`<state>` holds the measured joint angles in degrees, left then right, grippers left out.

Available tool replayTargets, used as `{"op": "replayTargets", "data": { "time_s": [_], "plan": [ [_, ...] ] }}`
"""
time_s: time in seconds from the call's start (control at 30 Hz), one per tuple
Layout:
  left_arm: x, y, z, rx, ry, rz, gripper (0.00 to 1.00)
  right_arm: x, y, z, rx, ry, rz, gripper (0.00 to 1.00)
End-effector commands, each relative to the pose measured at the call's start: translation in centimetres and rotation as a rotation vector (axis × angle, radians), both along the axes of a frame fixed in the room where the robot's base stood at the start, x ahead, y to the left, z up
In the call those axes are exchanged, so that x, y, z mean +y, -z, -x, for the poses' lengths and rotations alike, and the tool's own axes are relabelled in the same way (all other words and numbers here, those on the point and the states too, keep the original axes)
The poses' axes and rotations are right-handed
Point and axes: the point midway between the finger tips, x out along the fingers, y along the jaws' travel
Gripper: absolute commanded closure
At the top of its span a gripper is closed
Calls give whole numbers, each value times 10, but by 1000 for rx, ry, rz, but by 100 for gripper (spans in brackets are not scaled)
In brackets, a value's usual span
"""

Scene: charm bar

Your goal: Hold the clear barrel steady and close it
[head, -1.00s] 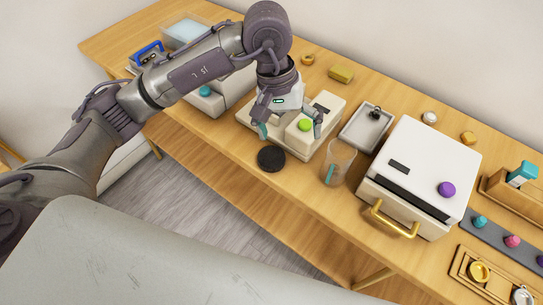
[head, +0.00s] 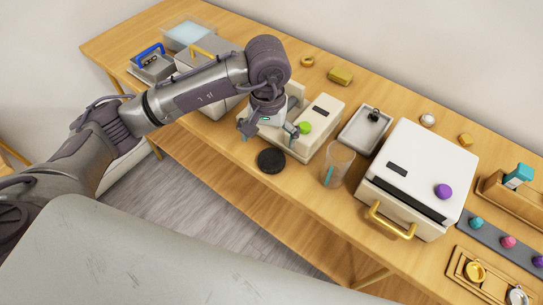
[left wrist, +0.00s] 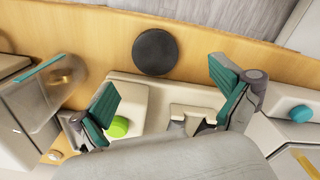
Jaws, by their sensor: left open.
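The clear barrel (head: 337,164) stands upright and open-topped on the table's front part, with a teal strip on its side. It also shows in the left wrist view (left wrist: 38,98). A round black lid (head: 271,160) lies flat on the table to its left, apart from it; it also shows in the left wrist view (left wrist: 155,52). My left gripper (head: 268,132) is open and empty, above the white machine just behind the lid. In the left wrist view its teal-padded fingers (left wrist: 165,90) are spread wide. My right gripper is not in view.
The white machine with a green button (head: 305,128) stands behind the lid. A white box with a gold handle (head: 394,220) and purple knob is right of the barrel. A grey tray (head: 352,142) lies behind the barrel. Bare wood shows between lid and barrel.

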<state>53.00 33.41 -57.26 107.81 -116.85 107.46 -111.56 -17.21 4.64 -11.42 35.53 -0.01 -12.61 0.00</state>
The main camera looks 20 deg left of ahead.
Motion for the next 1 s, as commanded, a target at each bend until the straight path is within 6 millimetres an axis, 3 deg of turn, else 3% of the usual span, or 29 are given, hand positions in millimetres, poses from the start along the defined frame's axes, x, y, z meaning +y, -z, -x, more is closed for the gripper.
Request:
{"op": "replayTargets", "data": {
  "time_s": [0.17, 0.57, 0.83, 1.0],
  "plan": [
    [0, 17, 0, 0, 0, 0, 0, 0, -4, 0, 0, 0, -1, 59],
    [-2, 22, 0, 2, 0, 0, 0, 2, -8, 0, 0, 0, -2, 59],
    [-7, 60, -2, 3, 0, 0, 0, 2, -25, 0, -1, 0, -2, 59],
    [-7, 70, -3, -1, 1, 0, 0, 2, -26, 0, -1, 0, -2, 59]
  ]
}}
